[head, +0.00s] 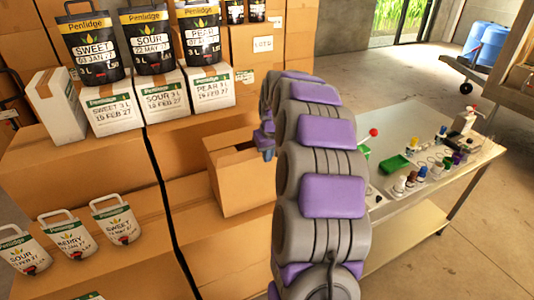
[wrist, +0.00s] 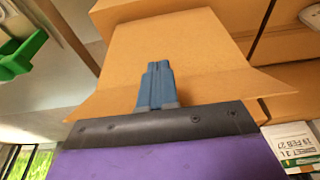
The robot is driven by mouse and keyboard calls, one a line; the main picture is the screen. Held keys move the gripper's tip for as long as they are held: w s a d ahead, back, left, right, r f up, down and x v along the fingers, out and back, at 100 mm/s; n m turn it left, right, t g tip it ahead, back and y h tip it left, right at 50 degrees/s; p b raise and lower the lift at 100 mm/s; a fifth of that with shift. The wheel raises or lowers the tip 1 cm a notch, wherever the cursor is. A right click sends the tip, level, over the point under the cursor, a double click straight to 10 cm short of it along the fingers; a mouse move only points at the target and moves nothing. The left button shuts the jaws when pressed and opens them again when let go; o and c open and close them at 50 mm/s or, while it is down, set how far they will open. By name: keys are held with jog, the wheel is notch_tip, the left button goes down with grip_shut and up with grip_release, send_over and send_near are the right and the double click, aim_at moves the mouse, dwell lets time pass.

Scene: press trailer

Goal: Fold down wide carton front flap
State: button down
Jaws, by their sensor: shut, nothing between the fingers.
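The open brown carton (head: 240,182) stands left of my arm in the head view, its top open and its right side partly hidden by the arm. In the wrist view, a broad cardboard panel (wrist: 190,40) fills the middle, with slanting flap edges spreading at its lower left and right. My gripper (wrist: 157,66) has its blue fingers together and empty, in front of this panel. I cannot tell whether the fingertips touch the cardboard. In the head view, the gripper end is mostly hidden behind my arm, close to the carton's right side.
Stacked cartons, white labelled boxes (head: 160,97) and black pouches (head: 151,38) stand at the left. A metal table (head: 455,165) at the right holds a green tray (head: 396,164) and several small bottles. Open floor lies beyond the table.

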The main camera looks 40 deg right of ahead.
jog(key=shift+a, duration=0.1)
jog(key=shift+w+d+r+p, duration=0.15)
jog(key=shift+w+p, duration=0.3)
jog(key=shift+w, duration=0.5)
jog(key=shift+w+d+f+p, duration=0.1)
jog(key=shift+w+d+p, duration=0.3)
jog(key=shift+w, duration=0.6)
jog(key=shift+w+d+r+p, duration=0.1)
jog(key=shift+w+p, duration=0.4)
jog(key=shift+w, duration=0.45)
jog(key=w+f+p, duration=0.1)
jog(key=w, duration=0.1)
jog(key=w+d+f+p, duration=0.1)
jog(key=w, duration=0.2)
jog(key=w+f+p, duration=0.1)
jog(key=w, duration=0.1)
jog(key=shift+w+d, duration=0.35)
jog(key=shift+d, duration=0.05)
